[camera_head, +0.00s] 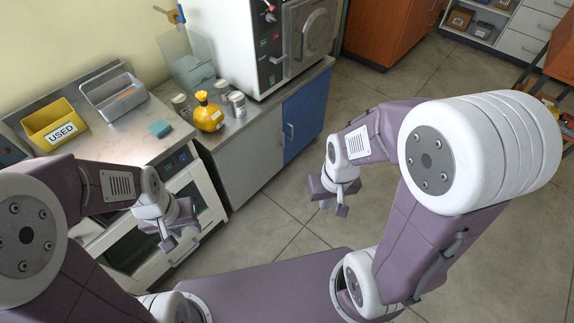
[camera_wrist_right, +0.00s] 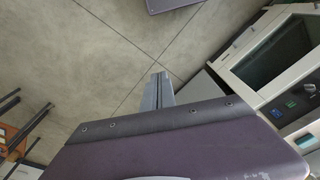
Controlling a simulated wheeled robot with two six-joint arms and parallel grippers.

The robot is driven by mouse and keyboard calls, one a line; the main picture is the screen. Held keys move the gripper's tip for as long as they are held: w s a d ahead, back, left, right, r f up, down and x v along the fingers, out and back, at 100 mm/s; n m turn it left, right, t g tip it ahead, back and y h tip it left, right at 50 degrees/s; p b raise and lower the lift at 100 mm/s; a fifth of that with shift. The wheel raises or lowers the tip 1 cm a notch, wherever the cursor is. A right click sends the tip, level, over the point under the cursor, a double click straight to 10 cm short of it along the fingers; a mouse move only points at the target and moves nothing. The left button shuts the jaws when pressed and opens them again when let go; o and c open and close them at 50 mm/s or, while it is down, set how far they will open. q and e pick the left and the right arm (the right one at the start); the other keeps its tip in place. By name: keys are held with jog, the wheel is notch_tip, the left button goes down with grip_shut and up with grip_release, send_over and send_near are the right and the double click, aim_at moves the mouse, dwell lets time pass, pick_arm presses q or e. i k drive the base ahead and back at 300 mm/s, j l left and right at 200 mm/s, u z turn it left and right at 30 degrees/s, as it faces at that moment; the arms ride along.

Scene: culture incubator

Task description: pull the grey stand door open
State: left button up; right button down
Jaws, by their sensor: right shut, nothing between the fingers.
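The grey stand door (camera_head: 246,157) is in the head view, on the stand below the white incubator and left of a blue door (camera_head: 305,112). It looks closed, flush with the stand front. My right gripper (camera_head: 341,208) is above the floor, to the right of the grey door and clear of it. It is shut and empty; its fingers (camera_wrist_right: 158,92) meet in the right wrist view. My left gripper (camera_head: 181,238) hangs in front of the oven, left of the grey door; whether its fingers are apart is unclear.
The white incubator (camera_head: 235,40) stands on the counter beside a yellow flask (camera_head: 208,117) and several metal jars. The oven bench (camera_head: 110,145) adjoins the stand on the left. Open tiled floor (camera_head: 285,205) lies before the grey door. An orange cabinet (camera_head: 388,30) is at the back.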

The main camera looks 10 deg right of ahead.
aim_at(250, 160)
jog(key=i+l+u, duration=0.1)
jog(key=i+u, duration=0.15)
jog(key=i, duration=0.3)
jog(key=i+l+u, duration=0.2)
jog(key=i, duration=0.35)
